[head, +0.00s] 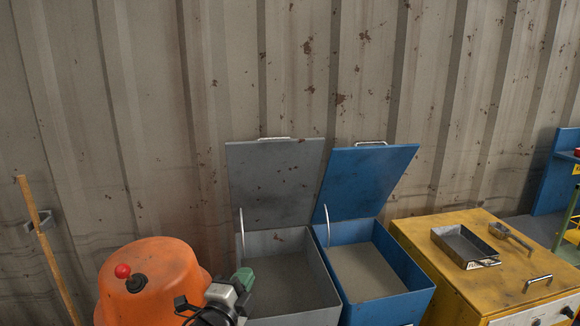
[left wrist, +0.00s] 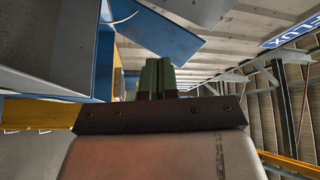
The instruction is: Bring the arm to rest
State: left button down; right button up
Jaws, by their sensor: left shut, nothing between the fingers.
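My left gripper (head: 245,278) is at the bottom of the head view, in front of the grey open-lidded bin (head: 316,280). Its green fingers are shut and hold nothing. In the left wrist view the two green fingers (left wrist: 157,77) stand side by side, pressed together, with no object between them. Part of the gripper's dark and light body shows below them in the head view. Most of my left arm is out of the picture. My right gripper shows in neither view.
A blue bin (head: 414,300) with its lid up stands right of the grey one. A yellow cabinet (head: 420,229) carries a metal tray (head: 464,246) and a small metal tool (head: 510,236). An orange rounded housing (head: 160,275) and a wooden pole (head: 44,245) are at left. A corrugated wall (head: 290,70) closes the back.

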pick_arm(q)
jog(key=s+a+f+n+g+y, duration=0.25)
jog(key=s+f+n+g, duration=0.2)
jog(key=s+f, duration=0.3)
jog(key=s+a+f+n+g+y, duration=0.2)
jog(key=s+a+f+n+g, duration=0.15)
jog(key=s+f+n, duration=0.45)
jog(key=s+a+f+n+g+y, duration=0.1)
jog(key=s+a+n+g, duration=0.15)
jog(key=s, duration=0.85)
jog(key=s+a+f+n+g+y, duration=0.15)
jog(key=s+g, duration=0.25)
jog(key=s, duration=0.7)
notch_tip(320, 180, down, 24)
jog(key=g+h, duration=0.1)
jog(key=s+a+f+g, duration=0.1)
jog(key=s+f, duration=0.7)
jog(key=f, duration=0.1)
jog(key=s+a+f, duration=0.2)
jog(key=s+f, duration=0.6)
jog(key=f, duration=0.1)
jog(key=shift+s+a+g, duration=0.15)
jog(key=shift+a+g, duration=0.1)
jog(key=shift+g, duration=0.1)
